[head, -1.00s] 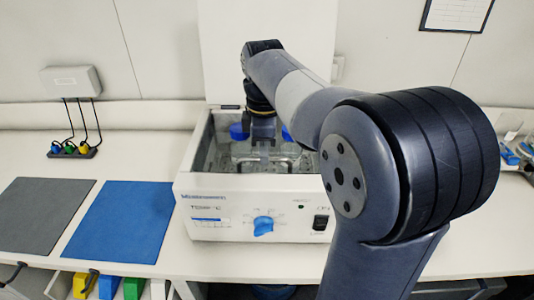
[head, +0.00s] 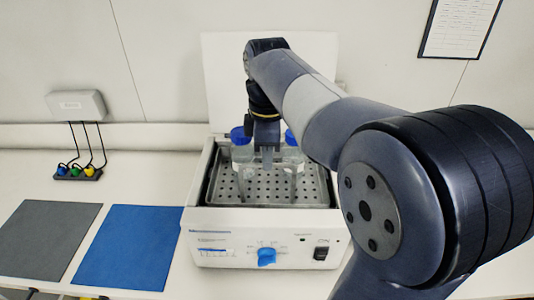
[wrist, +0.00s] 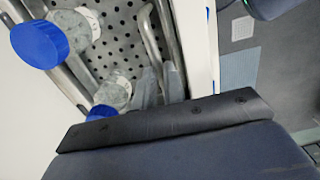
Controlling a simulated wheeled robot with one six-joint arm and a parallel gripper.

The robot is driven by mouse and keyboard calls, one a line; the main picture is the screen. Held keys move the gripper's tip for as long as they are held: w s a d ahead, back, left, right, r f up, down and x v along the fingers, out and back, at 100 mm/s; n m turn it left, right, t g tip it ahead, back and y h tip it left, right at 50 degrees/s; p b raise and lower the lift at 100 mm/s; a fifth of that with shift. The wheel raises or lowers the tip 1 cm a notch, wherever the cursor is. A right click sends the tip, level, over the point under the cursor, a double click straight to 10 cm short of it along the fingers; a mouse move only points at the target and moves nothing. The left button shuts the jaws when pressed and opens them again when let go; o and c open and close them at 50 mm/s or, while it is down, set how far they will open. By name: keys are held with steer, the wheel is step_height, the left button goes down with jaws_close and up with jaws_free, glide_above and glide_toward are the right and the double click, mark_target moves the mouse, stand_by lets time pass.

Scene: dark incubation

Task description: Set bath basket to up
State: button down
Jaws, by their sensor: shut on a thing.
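The bath basket is a perforated metal tray (head: 225,190) with a wire handle, in the open white water bath (head: 215,222). Its perforated floor shows clearly, high inside the bath's walls. Two clear bottles with blue caps, a left one (head: 242,150) and a right one (head: 292,158), stand in it. My gripper (head: 266,160) is between the bottles, pointing down, shut on the basket's handle. In the wrist view, the gripper fingers (wrist: 160,86) are at the metal handle bar (wrist: 150,38), above the perforated floor (wrist: 118,30). The exact contact is partly hidden.
The bath's front has a blue dial (head: 267,257) and a black switch (head: 321,253). A white lid (head: 220,75) stands upright behind. A blue mat (head: 130,247) and a grey mat (head: 45,240) lie left. My arm covers the right side.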

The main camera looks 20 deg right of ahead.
steer(key=shift+w+r, duration=0.1)
steer(key=shift+r, duration=0.3)
steer(key=c, duration=1.6)
jaws_free()
steer(key=shift+c, duration=0.2)
steer(key=shift+o, duration=0.7)
steer(key=shift+f, duration=0.15)
step_height(320, 180, up, 11)
steer(key=shift+f, duration=0.2)
step_height(320, 180, down, 12)
steer(key=shift+r+b, duration=0.15)
steer(key=shift+b, duration=0.35)
steer(key=shift+f+b, duration=0.7)
steer(key=shift+f, duration=0.1)
steer(key=shift+r, duration=0.15)
